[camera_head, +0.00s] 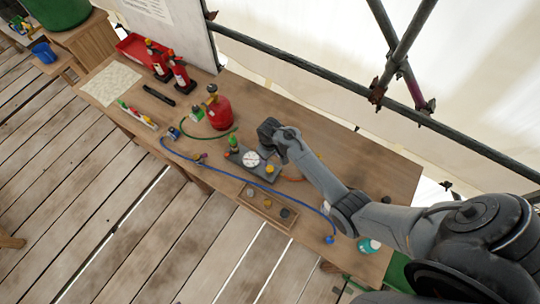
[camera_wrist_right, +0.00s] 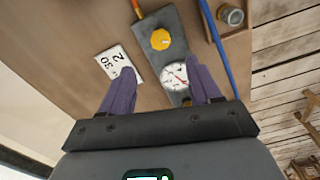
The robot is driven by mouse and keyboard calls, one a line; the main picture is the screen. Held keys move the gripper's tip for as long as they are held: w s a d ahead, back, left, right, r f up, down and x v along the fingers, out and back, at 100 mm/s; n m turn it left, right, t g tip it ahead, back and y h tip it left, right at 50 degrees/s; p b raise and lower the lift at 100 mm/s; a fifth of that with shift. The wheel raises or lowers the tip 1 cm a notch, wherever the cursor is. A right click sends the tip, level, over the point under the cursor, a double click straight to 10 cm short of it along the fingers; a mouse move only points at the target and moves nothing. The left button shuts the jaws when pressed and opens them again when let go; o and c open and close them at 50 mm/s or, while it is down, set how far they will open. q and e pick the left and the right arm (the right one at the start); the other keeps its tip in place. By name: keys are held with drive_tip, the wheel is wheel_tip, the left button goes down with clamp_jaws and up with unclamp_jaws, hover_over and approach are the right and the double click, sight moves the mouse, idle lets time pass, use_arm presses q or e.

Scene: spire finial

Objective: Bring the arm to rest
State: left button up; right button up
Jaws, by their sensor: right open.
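My right arm (camera_head: 325,183) reaches in from the lower right over the wooden bench. Its wrist end is above the bench, just right of the grey gauge block (camera_head: 242,166). My right gripper (camera_wrist_right: 162,88) is open in the wrist view, with its two purple-grey fingers apart and nothing held between them. Beyond the fingertips is the gauge block, with its yellow knob (camera_wrist_right: 160,39) and white dial (camera_wrist_right: 175,76). The dial is partly in line with the right finger. The right fingertips are hard to make out in the head view. My left gripper is not in view.
A red cylinder (camera_head: 219,113) stands behind the block. A blue hose (camera_head: 300,197) runs along the bench past a wooden tray (camera_head: 265,210) of small parts. A white numbered card (camera_wrist_right: 112,64) lies beside the block. Scaffold poles (camera_head: 310,70) cross behind the bench.

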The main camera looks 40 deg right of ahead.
idle(0.3)
drive_tip(key=s+f+g, duration=0.2)
drive_tip(key=s+f, duration=0.5)
drive_tip(key=s, duration=0.5)
drive_tip(key=s+a+r+n+h, duration=0.1)
drive_tip(key=s+a+r, duration=0.15)
drive_tip(key=s, duration=0.75)
drive_tip(key=a+r+t, duration=0.2)
drive_tip(key=a+r, duration=0.1)
drive_tip(key=r, duration=0.8)
drive_tip(key=a+r+t+y, duration=0.1)
drive_tip(key=a+r+t, duration=0.2)
drive_tip(key=r, duration=0.9)
drive_tip(key=shift+s+a+r+t+p, duration=0.15)
drive_tip(key=shift+s+a+t+p, duration=0.15)
drive_tip(key=shift+a+p, duration=0.15)
